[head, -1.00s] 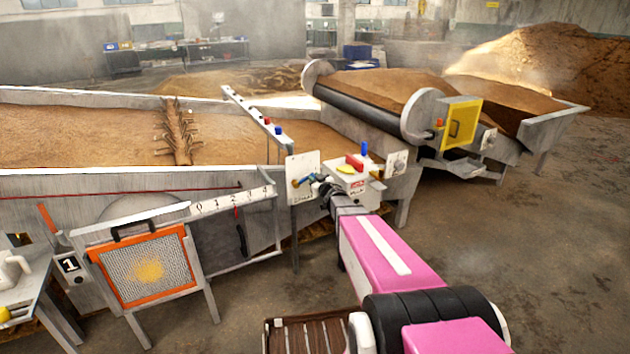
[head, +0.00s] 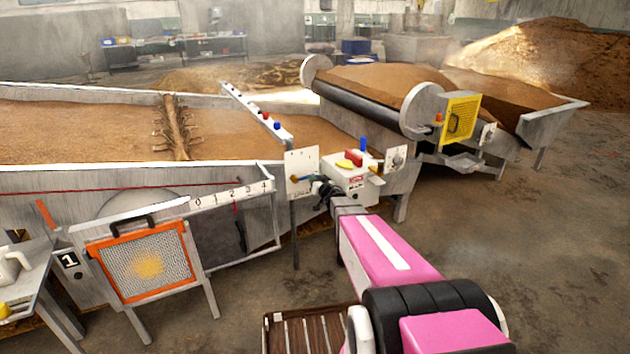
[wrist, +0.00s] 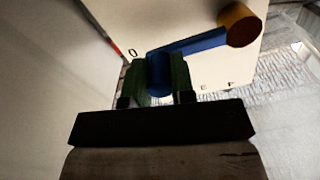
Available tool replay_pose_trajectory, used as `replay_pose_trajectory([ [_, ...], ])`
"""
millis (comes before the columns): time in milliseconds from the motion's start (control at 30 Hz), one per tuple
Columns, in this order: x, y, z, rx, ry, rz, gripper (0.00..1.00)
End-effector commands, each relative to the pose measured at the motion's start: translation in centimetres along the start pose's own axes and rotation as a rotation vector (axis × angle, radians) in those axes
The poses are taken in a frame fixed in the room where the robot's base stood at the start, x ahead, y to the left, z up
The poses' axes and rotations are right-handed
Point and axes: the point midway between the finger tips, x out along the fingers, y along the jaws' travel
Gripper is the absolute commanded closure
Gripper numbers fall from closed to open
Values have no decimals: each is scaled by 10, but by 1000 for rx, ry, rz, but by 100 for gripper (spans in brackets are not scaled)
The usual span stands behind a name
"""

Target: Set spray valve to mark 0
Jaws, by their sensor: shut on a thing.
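The spray valve's white plate (head: 301,162) stands upright beside the long bed in the head view. In the wrist view the plate (wrist: 200,20) carries a dark 0 near its left edge and other small marks lower down that I cannot read surely. A blue lever (wrist: 200,43) runs from a brass pivot (wrist: 240,24) down and left to my gripper (wrist: 160,75). The dark green fingers are shut on the lever's end, just right of and below the 0. In the head view my gripper (head: 323,187) is at the plate's right, and the lever is small.
A white box with red and yellow parts (head: 352,180) is close to the right of my gripper. A round-dial plate (head: 396,159) is beyond it. An orange-framed screen (head: 145,268) and a 0 to 4 scale (head: 232,194) are at left. The floor at right is clear.

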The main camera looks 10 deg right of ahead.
Motion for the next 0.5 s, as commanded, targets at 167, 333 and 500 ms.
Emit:
replay_pose_trajectory([
  [167,-1,0,2,-2,-4,2,52],
  [333,0,0,1,-3,-3,1,52],
  [500,-2,0,1,-3,-2,1,52],
])
